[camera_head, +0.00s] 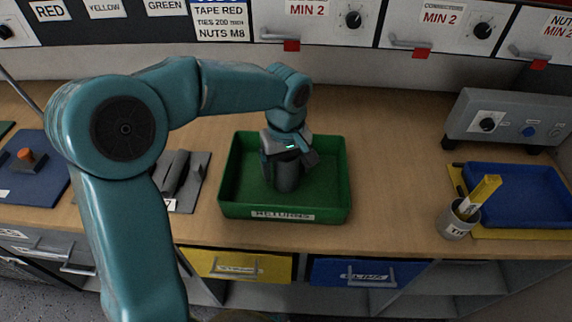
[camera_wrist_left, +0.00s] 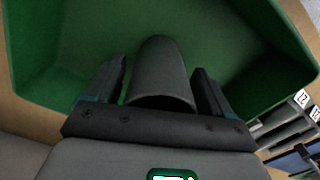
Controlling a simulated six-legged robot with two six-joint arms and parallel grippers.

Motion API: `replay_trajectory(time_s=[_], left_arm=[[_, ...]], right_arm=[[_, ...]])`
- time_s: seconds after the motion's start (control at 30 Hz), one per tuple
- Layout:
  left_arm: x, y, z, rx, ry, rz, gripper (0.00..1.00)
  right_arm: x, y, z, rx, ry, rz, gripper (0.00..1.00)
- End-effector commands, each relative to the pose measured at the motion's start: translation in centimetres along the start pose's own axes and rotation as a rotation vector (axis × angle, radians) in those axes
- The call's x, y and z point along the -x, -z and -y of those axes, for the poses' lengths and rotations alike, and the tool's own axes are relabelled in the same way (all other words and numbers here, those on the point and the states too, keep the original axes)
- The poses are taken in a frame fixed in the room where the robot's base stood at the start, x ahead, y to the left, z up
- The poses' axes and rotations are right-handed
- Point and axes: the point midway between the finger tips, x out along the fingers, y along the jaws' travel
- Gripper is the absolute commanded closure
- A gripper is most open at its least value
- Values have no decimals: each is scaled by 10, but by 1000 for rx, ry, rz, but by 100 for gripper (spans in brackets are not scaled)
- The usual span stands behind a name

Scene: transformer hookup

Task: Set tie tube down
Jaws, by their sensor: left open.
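The tie tube, a dark grey cylinder (camera_head: 287,176), stands in the green tray labelled RETURNS (camera_head: 335,205). My left gripper (camera_head: 288,155) reaches down into the tray from above, at the upper part of the tube. In the left wrist view the tube (camera_wrist_left: 162,72) lies between the two fingers (camera_wrist_left: 160,88). A gap shows on both sides, so the fingers are open around it and not closed on it. The tube's lower end is partly hidden in the head view. My right gripper is not in view.
A grey holder (camera_head: 180,175) lies left of the tray, beside a blue mat (camera_head: 45,180). Clear bench lies between the green tray and the cup.

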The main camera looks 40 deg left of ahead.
Motion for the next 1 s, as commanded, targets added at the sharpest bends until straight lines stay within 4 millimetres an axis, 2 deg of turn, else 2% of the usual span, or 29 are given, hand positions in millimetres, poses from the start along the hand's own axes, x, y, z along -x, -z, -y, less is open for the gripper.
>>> replay_trajectory(time_s=[0.17,0.4,0.53,0.7,1.0], left_arm=[[30,0,-1,0,-5,-4,17],[86,0,-1,0,-4,-3,17],[108,0,-1,-1,-3,-2,17],[121,0,0,0,-1,0,17],[122,0,0,0,0,0,17]], right_arm=[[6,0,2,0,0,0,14],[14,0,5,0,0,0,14],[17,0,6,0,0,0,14],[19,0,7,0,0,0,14],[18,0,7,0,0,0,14]])
